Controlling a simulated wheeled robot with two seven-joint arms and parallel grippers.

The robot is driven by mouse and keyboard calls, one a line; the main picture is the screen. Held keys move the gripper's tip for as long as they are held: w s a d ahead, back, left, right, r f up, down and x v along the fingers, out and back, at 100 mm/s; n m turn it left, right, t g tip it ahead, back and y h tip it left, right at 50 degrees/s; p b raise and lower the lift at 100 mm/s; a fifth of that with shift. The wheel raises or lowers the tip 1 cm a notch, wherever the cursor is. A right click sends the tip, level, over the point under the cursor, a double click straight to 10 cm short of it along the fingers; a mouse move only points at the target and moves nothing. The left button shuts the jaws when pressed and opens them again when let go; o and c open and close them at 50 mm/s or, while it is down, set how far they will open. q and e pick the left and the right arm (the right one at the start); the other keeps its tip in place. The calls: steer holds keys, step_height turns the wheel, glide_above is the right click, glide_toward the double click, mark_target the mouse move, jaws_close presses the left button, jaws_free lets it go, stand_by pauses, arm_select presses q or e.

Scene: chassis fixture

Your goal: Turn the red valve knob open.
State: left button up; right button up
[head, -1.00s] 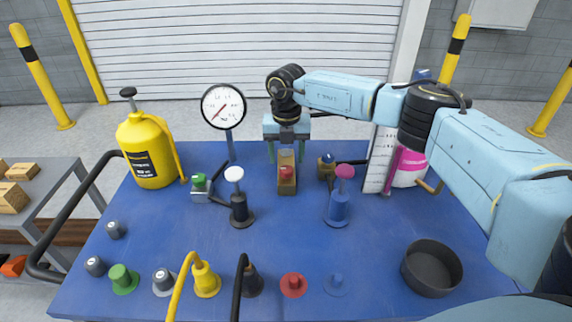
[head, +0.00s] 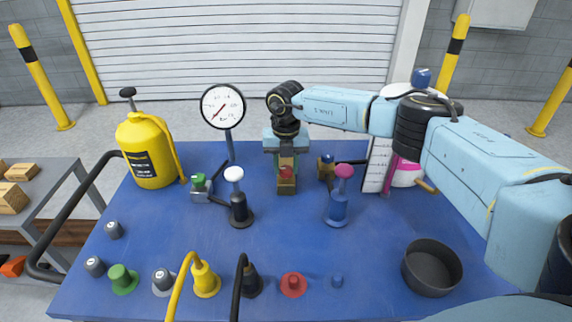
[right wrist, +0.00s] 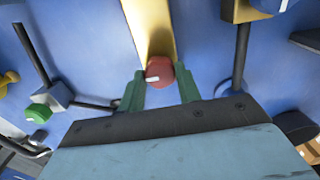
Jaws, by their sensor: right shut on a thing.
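The red valve knob (head: 286,172) sits on a brass block-like valve body (head: 286,188) near the middle of the blue table. In the right wrist view the red knob (right wrist: 160,72) has a white mark on its face and lies between the green fingers. My right gripper (head: 286,166) reaches over the valve from behind and is shut on the knob; its fingers (right wrist: 160,88) flank it left and right. My left gripper is not in view.
A green-knobbed valve (head: 199,185) and a white-topped black post (head: 239,205) stand to the left. A magenta-topped blue post (head: 338,205) stands to the right. A dial gauge (head: 223,106) rises behind. A black bowl (head: 432,267) sits front right.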

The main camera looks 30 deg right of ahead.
mark_target(286, 168)
steer(key=shift+n, duration=0.3)
steer(key=n, duration=0.3)
steer(key=shift+n, duration=0.4)
steer(key=n, duration=0.4)
steer(key=n+b, duration=0.1)
steer(key=n, duration=0.4)
steer(key=n+b, duration=0.1)
steer(key=n, duration=0.3)
steer(key=shift+w+r, duration=0.1)
steer(key=shift+n, duration=0.3)
steer(key=o, duration=1)
steer(key=shift+c, duration=0.2)
step_height(286, 168, up, 13)
steer(key=shift+r, duration=0.15)
